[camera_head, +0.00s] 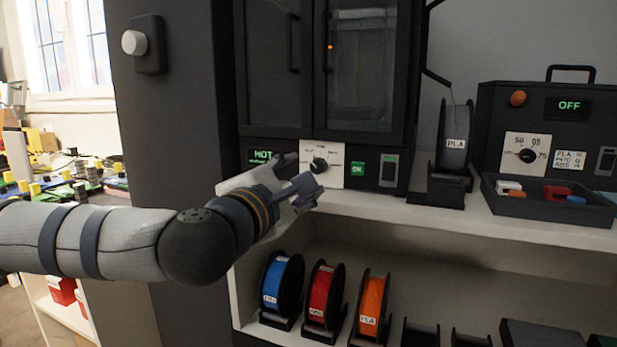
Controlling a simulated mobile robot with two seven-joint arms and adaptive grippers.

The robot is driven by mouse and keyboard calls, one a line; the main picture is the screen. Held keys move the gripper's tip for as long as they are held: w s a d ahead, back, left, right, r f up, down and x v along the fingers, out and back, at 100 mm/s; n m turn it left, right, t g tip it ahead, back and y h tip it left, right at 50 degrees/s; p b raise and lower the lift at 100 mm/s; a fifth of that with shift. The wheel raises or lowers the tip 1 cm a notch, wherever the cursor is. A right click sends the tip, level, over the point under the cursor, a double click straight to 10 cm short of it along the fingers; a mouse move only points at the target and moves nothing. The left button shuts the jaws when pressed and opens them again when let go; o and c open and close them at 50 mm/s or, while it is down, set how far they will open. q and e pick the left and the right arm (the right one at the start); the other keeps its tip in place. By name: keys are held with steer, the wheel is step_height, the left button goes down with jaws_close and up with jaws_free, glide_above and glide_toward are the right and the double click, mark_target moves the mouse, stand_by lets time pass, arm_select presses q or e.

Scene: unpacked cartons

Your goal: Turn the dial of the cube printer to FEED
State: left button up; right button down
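The cube printer (315,70) is a tall black cabinet with a glass door. Its dial (320,165) is a dark round knob on a white plate (335,178), with small labels around it that I cannot read clearly. Which label the dial points to is too small to tell. A display to the left of the plate (263,155) reads HOT in green. My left gripper (303,174) is at the lower left of the dial, its two fingers spread apart and empty. It covers part of the plate's left side; whether it touches the dial I cannot tell. My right gripper is out of view.
A green OK button (358,168) and a dark rocker switch (389,170) sit right of the dial. Blue, red and orange spools (371,305) stand below.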

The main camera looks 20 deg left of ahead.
mark_target(318, 166)
arm_select(q)
steer(key=w, duration=0.8)
steer(key=shift+w+d, duration=0.2)
steer(key=shift+w, duration=0.2)
jaws_close()
